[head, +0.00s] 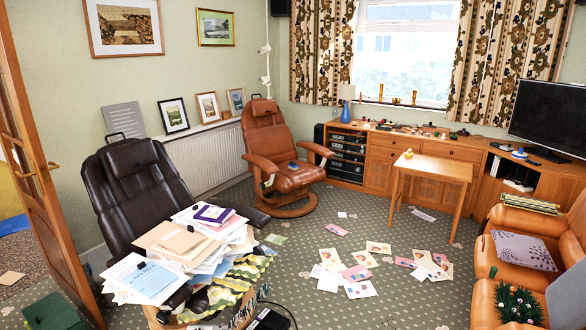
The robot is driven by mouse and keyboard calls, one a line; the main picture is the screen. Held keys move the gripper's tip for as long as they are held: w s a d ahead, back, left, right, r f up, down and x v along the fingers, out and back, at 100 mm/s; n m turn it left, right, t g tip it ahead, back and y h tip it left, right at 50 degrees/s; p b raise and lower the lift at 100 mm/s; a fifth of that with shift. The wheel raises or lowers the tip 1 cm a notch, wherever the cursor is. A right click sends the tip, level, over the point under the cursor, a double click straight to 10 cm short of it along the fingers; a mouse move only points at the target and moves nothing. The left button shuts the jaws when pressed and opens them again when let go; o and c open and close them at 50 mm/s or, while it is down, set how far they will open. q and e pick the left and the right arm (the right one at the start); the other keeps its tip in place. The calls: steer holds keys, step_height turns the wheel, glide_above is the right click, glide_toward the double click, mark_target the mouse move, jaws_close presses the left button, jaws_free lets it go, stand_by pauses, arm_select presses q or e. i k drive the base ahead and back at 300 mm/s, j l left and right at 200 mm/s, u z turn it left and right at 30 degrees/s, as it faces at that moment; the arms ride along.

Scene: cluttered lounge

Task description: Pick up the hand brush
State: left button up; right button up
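I cannot pick out the hand brush for certain. A small dark object (141,265) lies on the papers at the lower left, too small to identify. A small blue object (293,164) lies on the seat of the brown leather chair (268,135), also unclear. Several small items lie along the wooden sideboard (385,150) under the window, too small to name. Neither of my grippers is in view.
Papers (358,273) litter the carpet. A small wooden table (435,168) stands before the sideboard. Orange armchairs (530,235) fill the right. Bare carpet lies around the scattered papers.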

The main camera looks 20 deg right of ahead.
mark_target(292, 165)
steer(key=i+l+z, duration=0.45)
steer(key=i+l, duration=0.3)
steer(key=i+l+z, duration=0.35)
steer(key=i+z, duration=0.65)
steer(key=i, duration=0.2)
steer(key=i+u, duration=0.1)
steer(key=i, duration=0.95)
steer(key=i+l+u, duration=0.1)
steer(key=i, duration=0.95)
steer(key=i+u, duration=0.3)
steer(key=i, duration=0.2)
steer(key=i+l+u, duration=0.15)
steer(key=i+u, duration=0.2)
steer(key=i, duration=0.15)
steer(key=i+l+u, duration=0.3)
steer(key=i, duration=0.15)
steer(key=i+l+u, duration=0.1)
steer(key=i+u, duration=0.35)
steer(key=i+l+u, duration=0.2)
steer(key=u, duration=0.25)
steer(key=i+l+u, duration=0.25)
steer(key=u, duration=0.2)
steer(key=i+l+u, duration=0.2)
steer(key=l+u, duration=0.2)
steer(key=i+l+u, duration=0.15)
steer(key=l+u, duration=0.6)
steer(key=l, duration=0.4)
steer(key=l+u, duration=0.35)
steer(key=l, duration=0.4)
